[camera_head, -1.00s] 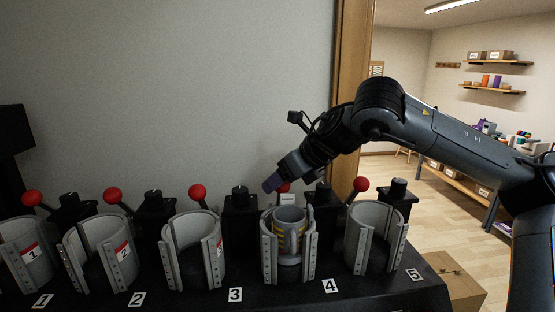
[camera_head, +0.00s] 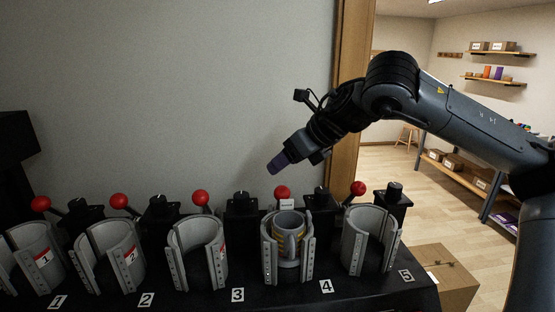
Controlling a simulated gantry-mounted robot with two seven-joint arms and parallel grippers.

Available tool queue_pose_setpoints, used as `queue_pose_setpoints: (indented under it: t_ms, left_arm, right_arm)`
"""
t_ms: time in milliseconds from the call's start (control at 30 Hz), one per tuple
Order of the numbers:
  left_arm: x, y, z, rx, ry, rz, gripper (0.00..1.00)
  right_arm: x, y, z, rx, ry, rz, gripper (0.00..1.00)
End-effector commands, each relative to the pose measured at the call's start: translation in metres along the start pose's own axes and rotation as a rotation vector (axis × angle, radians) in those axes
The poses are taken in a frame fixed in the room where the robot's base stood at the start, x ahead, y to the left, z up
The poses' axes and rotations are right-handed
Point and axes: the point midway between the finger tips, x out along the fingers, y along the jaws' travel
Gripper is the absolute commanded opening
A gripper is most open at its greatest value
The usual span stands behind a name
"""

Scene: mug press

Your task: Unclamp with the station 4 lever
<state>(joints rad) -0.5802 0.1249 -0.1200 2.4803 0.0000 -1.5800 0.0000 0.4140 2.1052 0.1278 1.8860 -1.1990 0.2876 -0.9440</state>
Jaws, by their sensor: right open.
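The station 4 lever (camera_head: 282,192) shows as a red ball behind the fourth clamp, with a small white label just below it. The fourth clamp (camera_head: 270,262) is a grey split cylinder behind the number 4 card (camera_head: 326,286). A grey mug (camera_head: 289,220) with yellow marks stands upright inside it. Whether the jaws press on the mug I cannot tell. My right gripper (camera_head: 278,163), with purple fingertips, is open and empty. It points down-left and appears just above the red ball, apart from it in the picture. My left gripper is not in view.
Other grey clamps with red-ball levers stand in a row on the black bench (camera_head: 200,301); station 3's lever (camera_head: 201,197) is to the left, station 5's lever (camera_head: 358,188) to the right. Black posts stand between them. A cardboard box (camera_head: 445,275) is right of the bench.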

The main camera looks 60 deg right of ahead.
Motion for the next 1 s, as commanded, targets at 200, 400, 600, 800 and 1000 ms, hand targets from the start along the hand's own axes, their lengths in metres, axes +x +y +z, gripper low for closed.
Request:
queue_pose_setpoints:
  t_ms: [200, 400, 600, 800, 1000]
  left_arm:
    - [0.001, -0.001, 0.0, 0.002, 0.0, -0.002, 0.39]
    - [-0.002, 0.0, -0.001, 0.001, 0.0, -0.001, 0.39]
    - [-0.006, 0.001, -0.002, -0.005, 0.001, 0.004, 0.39]
    - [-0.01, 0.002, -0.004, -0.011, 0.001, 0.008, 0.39]
    - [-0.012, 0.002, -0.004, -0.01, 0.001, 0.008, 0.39]
  right_arm:
    - [0.0, 0.0, 0.0, 0.0, 0.0, 0.0, 0.64]
    - [-0.011, 0.0, 0.001, -0.001, -0.002, 0.0, 0.64]
    - [-0.031, 0.0, 0.001, -0.001, -0.002, 0.0, 0.64]
    - [-0.05, 0.0, 0.001, -0.001, -0.001, 0.0, 0.64]
    - [-0.059, 0.0, 0.0, 0.0, 0.0, -0.001, 0.64]
